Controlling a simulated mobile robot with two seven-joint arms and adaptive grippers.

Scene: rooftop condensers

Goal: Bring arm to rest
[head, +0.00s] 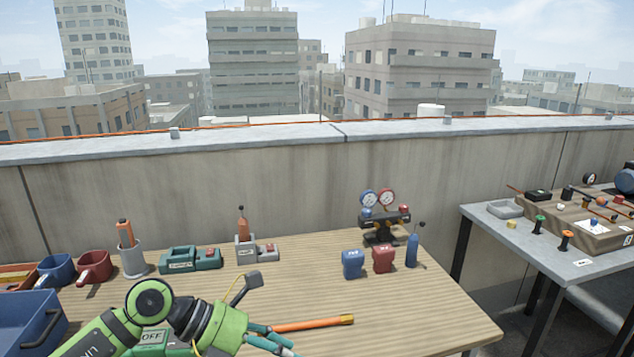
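My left arm (150,300) reaches in from the bottom left, green with dark joints, over the near part of the wooden table (420,320). The end of this arm, with teal finger-like parts (268,341), is at the bottom edge and partly cut off. Whether its fingers are open or shut is unclear. An orange rod with a brass-coloured end (310,324) extends to the right from beside these parts. I cannot tell if it is held or lies on the table. My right gripper is out of view.
Blue (353,263) and red (384,258) blocks, a blue bottle (412,250) and a gauge set (380,218) stand at the right. Green case (190,259), grey holder (132,260), mugs and blue bin (30,318) stand left. A second table (510,235) is far right.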

